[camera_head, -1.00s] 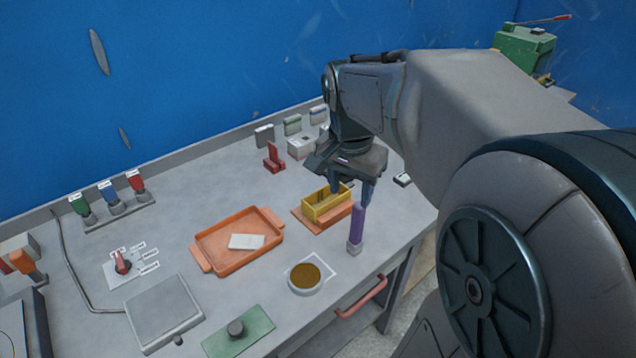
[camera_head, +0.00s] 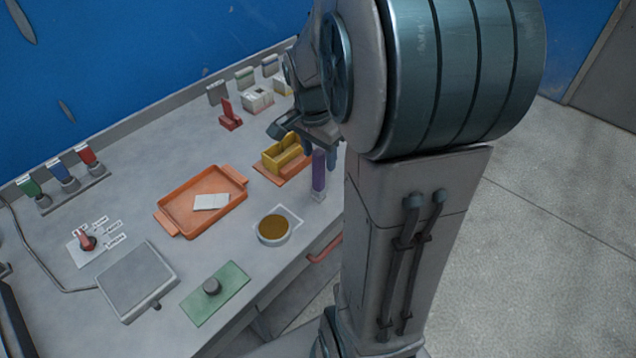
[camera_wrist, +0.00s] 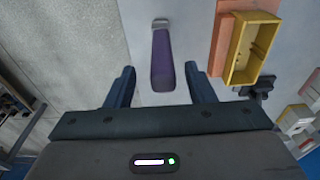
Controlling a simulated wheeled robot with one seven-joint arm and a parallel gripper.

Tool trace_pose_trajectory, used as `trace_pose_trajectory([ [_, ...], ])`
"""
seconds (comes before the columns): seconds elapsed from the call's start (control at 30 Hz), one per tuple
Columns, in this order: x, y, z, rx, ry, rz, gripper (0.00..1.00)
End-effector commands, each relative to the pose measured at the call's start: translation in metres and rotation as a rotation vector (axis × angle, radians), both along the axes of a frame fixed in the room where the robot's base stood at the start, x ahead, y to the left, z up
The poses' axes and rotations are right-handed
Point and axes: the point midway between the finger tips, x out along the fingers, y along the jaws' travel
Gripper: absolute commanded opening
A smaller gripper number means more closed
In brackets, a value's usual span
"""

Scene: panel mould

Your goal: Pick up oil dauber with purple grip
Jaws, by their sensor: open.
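The oil dauber with the purple grip (camera_head: 318,172) stands upright near the front edge of the table, its grey end at the bottom. In the wrist view the dauber (camera_wrist: 162,62) shows ahead of my gripper (camera_wrist: 163,88), roughly centred between the two fingers. My gripper is open and empty, and the grip's near end lies close to the line of the fingertips. In the head view my gripper (camera_head: 322,147) is just behind and above the dauber, partly hidden by my arm. I cannot tell whether a finger touches the grip.
A yellow box (camera_head: 284,157) on an orange board stands left of the dauber; it also shows in the wrist view (camera_wrist: 250,52). An orange tray (camera_head: 178,216) holding a white block, a round brown-filled dish (camera_head: 273,230) and a green plate (camera_head: 235,283) lie further left.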

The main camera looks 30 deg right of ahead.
Motion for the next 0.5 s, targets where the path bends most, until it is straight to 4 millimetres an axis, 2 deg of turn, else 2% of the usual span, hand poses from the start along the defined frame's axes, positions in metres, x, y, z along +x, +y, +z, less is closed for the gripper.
trace_pose_trajectory([
  [0.23,0.004,-0.003,-0.032,0.002,0.004,0.0,0.49],
  [0.5,0.004,-0.004,-0.035,0.001,0.0,0.0,0.49],
])
